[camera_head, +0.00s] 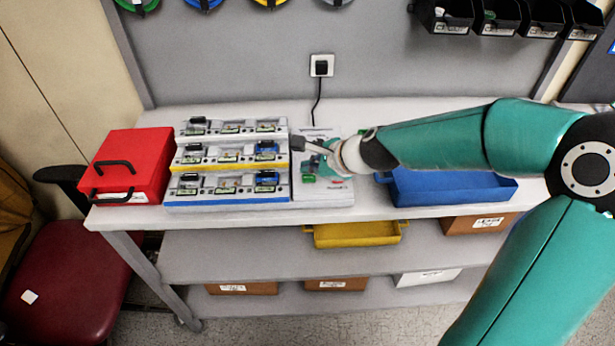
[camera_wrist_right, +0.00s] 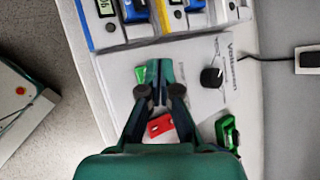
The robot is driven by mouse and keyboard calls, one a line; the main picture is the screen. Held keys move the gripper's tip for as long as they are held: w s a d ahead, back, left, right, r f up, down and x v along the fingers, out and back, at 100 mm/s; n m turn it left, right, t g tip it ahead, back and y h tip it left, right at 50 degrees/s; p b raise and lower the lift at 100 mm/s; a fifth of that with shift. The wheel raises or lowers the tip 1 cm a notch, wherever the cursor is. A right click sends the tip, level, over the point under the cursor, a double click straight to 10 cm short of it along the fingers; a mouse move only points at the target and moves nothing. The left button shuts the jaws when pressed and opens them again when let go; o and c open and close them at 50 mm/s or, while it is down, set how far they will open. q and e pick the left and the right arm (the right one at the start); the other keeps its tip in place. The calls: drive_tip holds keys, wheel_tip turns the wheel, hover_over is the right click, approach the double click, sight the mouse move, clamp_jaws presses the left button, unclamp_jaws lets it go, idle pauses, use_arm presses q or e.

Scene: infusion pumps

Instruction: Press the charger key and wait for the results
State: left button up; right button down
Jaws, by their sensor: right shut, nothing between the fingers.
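My right gripper (camera_head: 299,144) comes in from the right over a white panel (camera_head: 330,195). Its fingers are closed together and empty. In the right wrist view the closed fingers (camera_wrist_right: 160,92) are above the panel, with a green key (camera_wrist_right: 140,75) partly behind their tips and a red key (camera_wrist_right: 160,125) between the finger links. I cannot tell whether the fingers touch a key. A black knob (camera_wrist_right: 211,78) is on the panel to their right. No key is clearly marked as the charger key, and no result can be read. My left gripper is out of sight.
Stepped racks (camera_head: 230,200) with several small devices stand left of the panel. A red case (camera_head: 125,165) is at the table's left, a blue tray (camera_head: 450,190) at right. A wall socket (camera_head: 321,66) is behind.

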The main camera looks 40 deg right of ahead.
sight(310, 179)
idle(0.3)
drive_tip(key=shift+f+b, duration=0.35)
drive_tip(key=shift+f, duration=0.05)
drive_tip(key=shift+f+b, duration=0.4)
idle(0.6)
drive_tip(key=shift+r, duration=0.1)
drive_tip(key=shift+r+p, duration=0.75)
drive_tip(key=shift+p, duration=0.1)
drive_tip(key=shift+r, duration=0.1)
wheel_tip(310, 179, up, 5)
drive_tip(key=p, duration=0.5)
